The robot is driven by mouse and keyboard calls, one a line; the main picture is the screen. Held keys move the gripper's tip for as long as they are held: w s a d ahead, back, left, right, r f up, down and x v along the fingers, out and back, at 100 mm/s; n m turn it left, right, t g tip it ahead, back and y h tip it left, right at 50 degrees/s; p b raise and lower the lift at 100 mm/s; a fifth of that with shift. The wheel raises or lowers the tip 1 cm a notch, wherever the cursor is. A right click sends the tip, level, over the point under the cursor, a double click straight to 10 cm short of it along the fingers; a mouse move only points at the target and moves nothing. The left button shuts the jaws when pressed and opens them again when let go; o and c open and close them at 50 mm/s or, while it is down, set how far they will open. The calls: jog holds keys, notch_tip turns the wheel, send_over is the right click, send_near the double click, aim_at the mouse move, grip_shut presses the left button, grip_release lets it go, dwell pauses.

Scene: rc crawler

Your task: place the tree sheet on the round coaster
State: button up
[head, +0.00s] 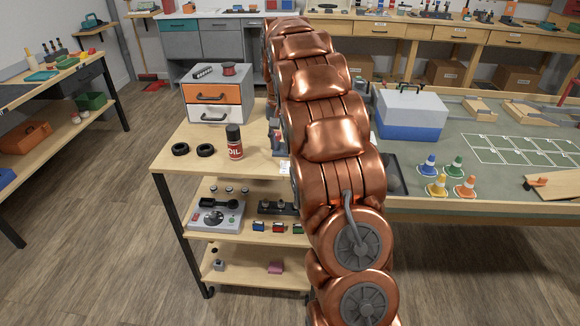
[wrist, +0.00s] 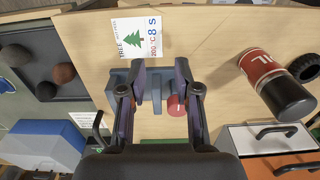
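The tree sheet (wrist: 137,37) is white with a green tree and printed text. It lies on the wooden top just beyond my fingertips in the wrist view; a white piece of it seems to show in the head view (head: 285,169) beside my arm. My gripper (wrist: 160,72) is open, its fingers apart over a blue-grey slotted object (wrist: 154,92), with no sheet between them. A small red round piece (wrist: 176,105) sits by the right finger. I cannot pick out the round coaster with certainty. My arm hides much of the head view's middle.
A red-and-black oil can (head: 234,142) and two black tyres (head: 192,150) stand on the cart top. An orange-and-white drawer box (head: 217,95) is behind them. A dark tray (wrist: 75,91) with round lumps and a blue-and-white box (head: 409,115) are beside the cart.

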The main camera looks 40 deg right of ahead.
jog(key=shift+s+a+f+p, duration=0.15)
jog(key=shift+f+p, duration=0.15)
jog(key=shift+f, duration=1.3)
jog(key=shift+a+f+p, duration=0.1)
jog(key=shift+f+p, duration=0.2)
jog(key=shift+f, duration=1.25)
grip_shut()
